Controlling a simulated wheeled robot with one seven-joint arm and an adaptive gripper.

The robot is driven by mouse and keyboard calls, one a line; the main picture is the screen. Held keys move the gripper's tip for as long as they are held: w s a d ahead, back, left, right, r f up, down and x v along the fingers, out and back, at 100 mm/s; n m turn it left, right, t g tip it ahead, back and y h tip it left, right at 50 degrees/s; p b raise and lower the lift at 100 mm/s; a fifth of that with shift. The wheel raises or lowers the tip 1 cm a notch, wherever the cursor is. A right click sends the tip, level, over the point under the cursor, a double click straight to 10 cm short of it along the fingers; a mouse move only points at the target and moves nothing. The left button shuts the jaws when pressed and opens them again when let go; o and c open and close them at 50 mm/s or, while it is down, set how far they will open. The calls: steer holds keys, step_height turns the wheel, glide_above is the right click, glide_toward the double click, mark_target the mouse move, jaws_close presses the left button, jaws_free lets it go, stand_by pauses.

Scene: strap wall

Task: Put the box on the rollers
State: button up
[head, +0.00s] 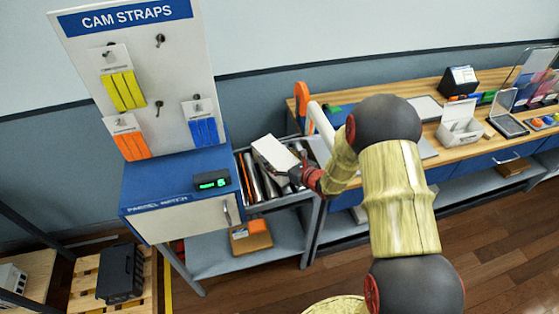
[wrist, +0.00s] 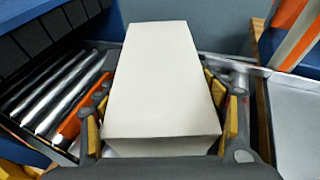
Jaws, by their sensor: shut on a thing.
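A white box (head: 273,153) is held over the roller tray in the head view. It fills the middle of the wrist view (wrist: 161,80), its long side pointing away from me. My gripper (head: 303,172) is shut on the box, with yellow-padded fingers on both sides in the wrist view (wrist: 160,128). The silver rollers (wrist: 48,92) lie left of the box, with an orange one among them; they also show in the head view (head: 254,178). The box hides the rollers behind it, and I cannot tell whether it touches them.
A blue cabinet (head: 165,180) with a small green display stands left of the rollers, below the CAM STRAPS board (head: 135,80). A wooden bench (head: 455,150) with an open white box (head: 459,128) lies to the right. A shelf (head: 205,258) below holds a brown carton (head: 250,240).

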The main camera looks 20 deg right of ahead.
steer(key=shift+f, duration=0.25)
steer(key=o, duration=1.3)
steer(key=shift+o, duration=0.5)
steer(key=v, duration=1.2)
